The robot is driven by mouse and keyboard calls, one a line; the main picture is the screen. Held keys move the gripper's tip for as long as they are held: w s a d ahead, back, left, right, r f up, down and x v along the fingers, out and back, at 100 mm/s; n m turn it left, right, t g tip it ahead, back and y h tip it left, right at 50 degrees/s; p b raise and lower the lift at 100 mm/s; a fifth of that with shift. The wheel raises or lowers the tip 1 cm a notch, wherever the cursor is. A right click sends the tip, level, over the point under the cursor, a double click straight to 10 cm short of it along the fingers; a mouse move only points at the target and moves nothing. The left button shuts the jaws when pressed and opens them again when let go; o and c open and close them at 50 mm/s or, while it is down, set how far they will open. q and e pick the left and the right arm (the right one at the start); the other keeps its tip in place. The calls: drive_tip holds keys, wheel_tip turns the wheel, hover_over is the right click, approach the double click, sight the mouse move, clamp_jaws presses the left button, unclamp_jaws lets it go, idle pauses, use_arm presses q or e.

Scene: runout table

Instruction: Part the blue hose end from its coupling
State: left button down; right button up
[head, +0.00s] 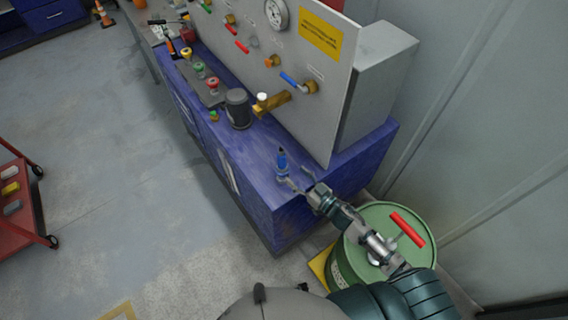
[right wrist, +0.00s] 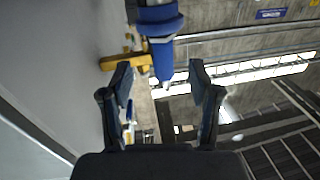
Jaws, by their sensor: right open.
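The blue hose end (head: 282,161) stands upright on the blue bench top, near its front corner, with a dark tip upward. In the right wrist view the blue hose end (right wrist: 160,42) shows between and beyond my open fingertips. A brass coupling (head: 272,103) with a white knob sticks out from the panel, with a visible gap to the hose end in the head view. Brass also shows behind the hose end in the right wrist view (right wrist: 124,63). My right gripper (head: 298,179) is open beside the hose end, with no clear contact. My left gripper is not in view.
The blue bench (head: 245,160) carries a dark cylinder (head: 238,108) and several small valves farther back. The upright panel (head: 322,100) has a blue lever (head: 289,79). A green drum (head: 352,262) stands below my right arm. A red cart (head: 22,205) is at left; floor between is clear.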

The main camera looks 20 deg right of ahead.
sight(286, 166)
drive_tip(key=x, duration=0.8)
drive_tip(key=shift+s, duration=0.1)
drive_tip(key=shift+d, duration=0.1)
clamp_jaws()
drive_tip(key=c, duration=0.8)
unclamp_jaws()
clamp_jaws()
drive_tip(key=shift+r+p, duration=0.1)
drive_tip(key=shift+p, duration=0.25)
